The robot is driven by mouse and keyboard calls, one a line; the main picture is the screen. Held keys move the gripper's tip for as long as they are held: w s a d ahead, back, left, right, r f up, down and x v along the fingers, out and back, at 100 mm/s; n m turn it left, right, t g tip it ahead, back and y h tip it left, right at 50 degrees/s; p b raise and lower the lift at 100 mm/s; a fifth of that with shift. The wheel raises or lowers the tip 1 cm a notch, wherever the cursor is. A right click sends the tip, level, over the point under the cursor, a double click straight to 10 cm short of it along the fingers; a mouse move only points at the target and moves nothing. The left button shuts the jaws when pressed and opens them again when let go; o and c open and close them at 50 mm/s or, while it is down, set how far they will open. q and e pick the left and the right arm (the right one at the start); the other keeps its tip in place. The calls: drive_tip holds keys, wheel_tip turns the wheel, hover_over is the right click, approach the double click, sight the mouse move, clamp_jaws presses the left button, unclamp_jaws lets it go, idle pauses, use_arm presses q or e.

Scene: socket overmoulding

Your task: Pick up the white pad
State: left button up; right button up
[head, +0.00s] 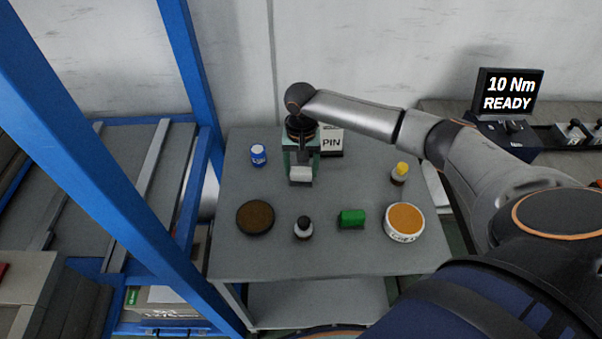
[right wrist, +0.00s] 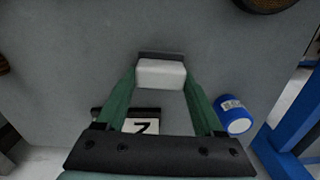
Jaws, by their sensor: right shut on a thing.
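The white pad (head: 300,174) is a small pale block with a dark grey side, near the back middle of the grey table. It also shows in the right wrist view (right wrist: 161,74), between the two green fingers. My right gripper (head: 301,164) points down over it and is shut on it, one finger on each side. The right wrist view shows the fingertips (right wrist: 160,70) against the pad's ends. I cannot tell whether the pad touches the table. My left gripper is in no view.
Behind the gripper is a PIN sign (head: 332,142). Around it stand a blue-and-white jar (head: 258,155), yellow-capped bottle (head: 399,173), brown disc (head: 255,218), dark-capped bottle (head: 303,229), green block (head: 351,218) and orange-topped tub (head: 405,221). A blue frame (head: 190,75) borders the left.

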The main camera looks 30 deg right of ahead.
sight(301, 167)
drive_tip(key=c, duration=0.3)
drive_tip(key=shift+c, duration=0.2)
drive_tip(key=shift+r, duration=0.4)
wheel_tip(301, 167, up, 2)
drive_tip(key=shift+w+r, duration=0.1)
drive_tip(key=shift+r, duration=0.05)
drive_tip(key=s+a+r+p, duration=0.2)
drive_tip(key=s+a+r, duration=0.7)
drive_tip(key=s+r, duration=0.1)
drive_tip(key=shift+s, duration=0.45)
